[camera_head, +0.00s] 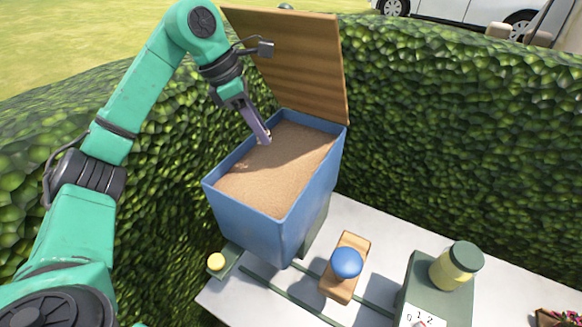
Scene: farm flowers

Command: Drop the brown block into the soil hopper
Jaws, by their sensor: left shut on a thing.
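The soil hopper (243,222) is a blue box with an open top, filled nearly to its rim with brown soil (285,165). Its wooden lid (305,60) stands raised at the back. My left gripper (264,138) points down over the back left part of the hopper opening, close above the soil. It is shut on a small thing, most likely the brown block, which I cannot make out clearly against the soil. My right gripper is not in view.
A white table (367,232) carries a wooden piece with a blue knob (347,262), a yellow button (216,261) and a green box with a yellow jar (453,268). Green hedges (450,115) close in behind and at the left.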

